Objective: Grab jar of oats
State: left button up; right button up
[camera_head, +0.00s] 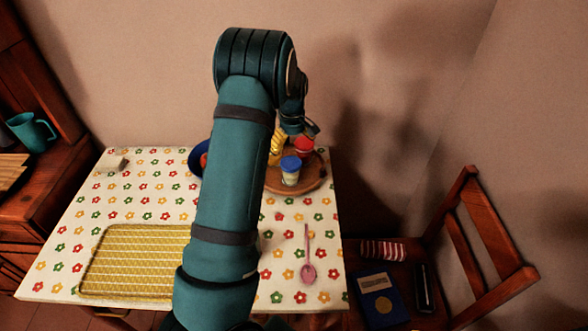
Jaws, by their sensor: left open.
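A small clear jar with a blue lid and pale contents (290,178) stands upright on a round wooden tray (314,184) at the back right of the table. A red-topped thing (304,146) stands just behind it. I cannot read labels, so which one holds oats is unclear. My left arm reaches up across the middle of the view and bends down at the wrist. My left gripper (303,130) is open above the back of the tray, over or near the red-topped thing. Its fingertips are small and partly hidden. My right gripper is not in view.
A yellow item (277,147) is beside the red-topped thing. A dark blue bowl (196,162) is partly behind my arm. A pink spoon (308,268) and a yellow placemat (135,262) lie on the flowered tablecloth. A wooden chair (480,225) holding several items stands at the right.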

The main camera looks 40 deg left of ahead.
aim_at(291, 162)
pick_arm(q)
notch_tip(291, 162, down, 6)
jog(key=shift+r+b, duration=0.25)
jog(key=shift+b, duration=0.1)
jog(key=f, duration=0.3)
jog(key=f+b, duration=0.1)
jog(key=f, duration=0.1)
jog(key=shift+a+f, duration=0.1)
jog(key=shift+a, duration=0.15)
jog(key=c, duration=1.3)
